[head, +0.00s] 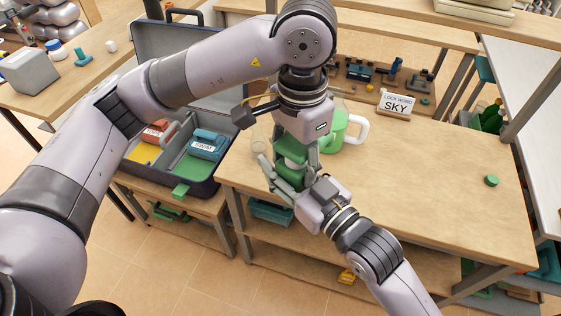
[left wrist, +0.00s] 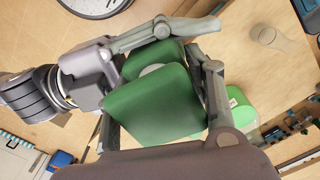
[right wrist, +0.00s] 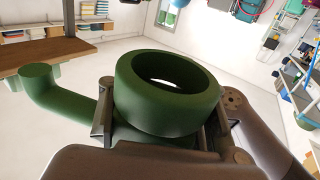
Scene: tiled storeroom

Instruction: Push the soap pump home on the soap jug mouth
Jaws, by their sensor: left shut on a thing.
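My left gripper (head: 288,165) is shut on a dark green rounded block, which I take to be the soap jug (left wrist: 150,105). My right gripper (head: 294,178) meets it from the lower right. It is closed around a dark green part with a thick open ring and a bent spout, which looks like the soap pump (right wrist: 165,95). In the left wrist view a pale grey round part shows between the two green pieces. The pieces are close together; whether the pump is seated is hidden by the fingers.
A light green mug (head: 338,132) with a white handle stands behind the grippers on the wooden table (head: 420,180). An open case (head: 185,180) with trays is at left. The table's right side is mostly clear, with a small green disc (head: 491,181).

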